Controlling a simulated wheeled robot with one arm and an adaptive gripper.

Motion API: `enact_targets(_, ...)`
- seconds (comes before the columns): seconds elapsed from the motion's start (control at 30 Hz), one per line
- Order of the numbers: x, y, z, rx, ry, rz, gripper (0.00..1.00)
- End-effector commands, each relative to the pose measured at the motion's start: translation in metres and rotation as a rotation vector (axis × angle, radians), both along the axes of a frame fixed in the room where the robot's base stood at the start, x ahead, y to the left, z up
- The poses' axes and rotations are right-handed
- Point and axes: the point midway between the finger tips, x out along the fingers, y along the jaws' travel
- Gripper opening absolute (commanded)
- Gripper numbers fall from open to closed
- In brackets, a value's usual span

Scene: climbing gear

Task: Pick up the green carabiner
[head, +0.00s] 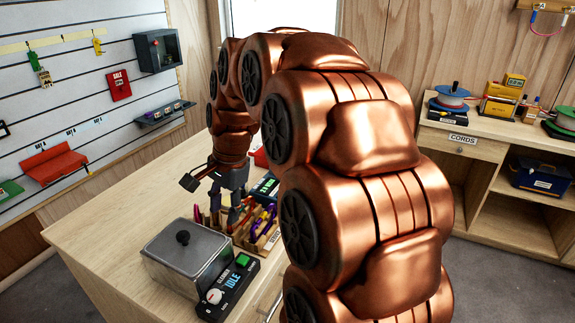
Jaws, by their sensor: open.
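My gripper (212,197) is open above the wooden counter (110,228), pointing down at the end of my copper-coloured arm. It is over the left end of a wooden tray (262,246) holding several slim coloured pieces, among them red, purple and yellow ones. I cannot make out a green carabiner for certain. Pieces in the tray are small and partly hidden by my gripper and arm. A small green item (34,61) hangs on the slatted wall at the upper left, too small to name surely. Nothing shows between the fingers.
A metal box with a black knob (186,252) stands left of the tray. A black device with a dial and green button (228,286) lies in front. The counter's left part is clear. Shelves with cord spools (452,97) stand at right. My arm hides the middle.

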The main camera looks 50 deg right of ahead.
Motion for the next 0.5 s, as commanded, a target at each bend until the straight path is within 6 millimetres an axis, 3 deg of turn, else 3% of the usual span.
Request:
enact_targets(0.2, 0.044, -0.096, 0.023, 0.074, -0.047, -0.488, 0.42)
enact_targets(0.37, 0.059, -0.174, 0.035, 0.141, -0.084, -0.843, 0.42)
enact_targets(0.5, 0.060, -0.236, 0.043, 0.195, -0.115, -1.103, 0.42)
